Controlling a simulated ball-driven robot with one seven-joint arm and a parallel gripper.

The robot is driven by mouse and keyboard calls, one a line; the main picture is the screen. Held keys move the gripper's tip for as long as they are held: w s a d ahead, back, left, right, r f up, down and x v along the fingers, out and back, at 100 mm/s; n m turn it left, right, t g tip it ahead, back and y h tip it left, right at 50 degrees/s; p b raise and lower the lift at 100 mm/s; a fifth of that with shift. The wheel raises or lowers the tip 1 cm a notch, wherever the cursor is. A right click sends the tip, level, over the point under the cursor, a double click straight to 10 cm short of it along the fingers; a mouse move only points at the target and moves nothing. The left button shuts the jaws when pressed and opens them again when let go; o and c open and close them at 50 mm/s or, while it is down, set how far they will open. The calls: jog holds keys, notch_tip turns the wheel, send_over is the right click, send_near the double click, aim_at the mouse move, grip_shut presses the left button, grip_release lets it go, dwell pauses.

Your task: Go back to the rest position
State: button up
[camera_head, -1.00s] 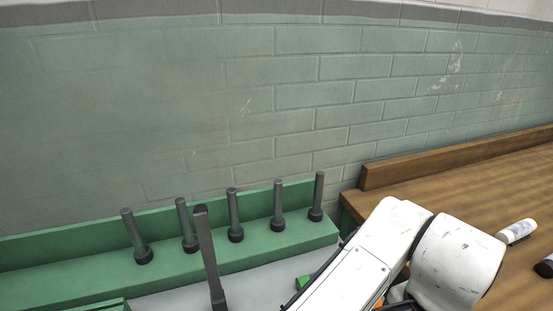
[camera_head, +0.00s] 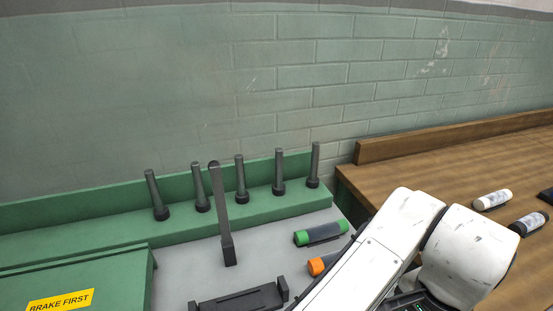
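My white arm (camera_head: 375,255) reaches in from the bottom right of the head view. Its upper link and rounded joint cover show in front of the bench corner. My gripper is not visible in this view, so what it holds, if anything, cannot be seen. A green bobbin (camera_head: 322,233) lies on the grey top of the green machine (camera_head: 110,228). An orange bobbin (camera_head: 317,265) lies just in front of it, partly hidden behind my arm.
Several dark spindles (camera_head: 241,180) stand along the machine's green ledge. A taller grey lever (camera_head: 224,215) rises in front of them. A black bracket (camera_head: 240,299) sits at the bottom. The wooden bench (camera_head: 440,165) at right holds a white bobbin (camera_head: 492,200) and a black-and-white bobbin (camera_head: 528,223).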

jog(key=d+f+n+t+h, duration=0.1)
jog(key=d+n+t+h, duration=0.35)
jog(key=d, duration=1.25)
jog(key=s+a+f+n+g+y, duration=0.2)
jog(key=s+a+f+n, duration=0.2)
jog(key=s+f, duration=0.5)
jog(key=s+a+f+n+g+y, duration=0.2)
jog(key=s+a+f+n, duration=0.3)
jog(key=s+a+f, duration=0.3)
notch_tip(320, 180, down, 3)
jog(key=shift+s+f+y, duration=0.1)
jog(key=shift+s+y, duration=0.3)
jog(key=shift+y, duration=0.05)
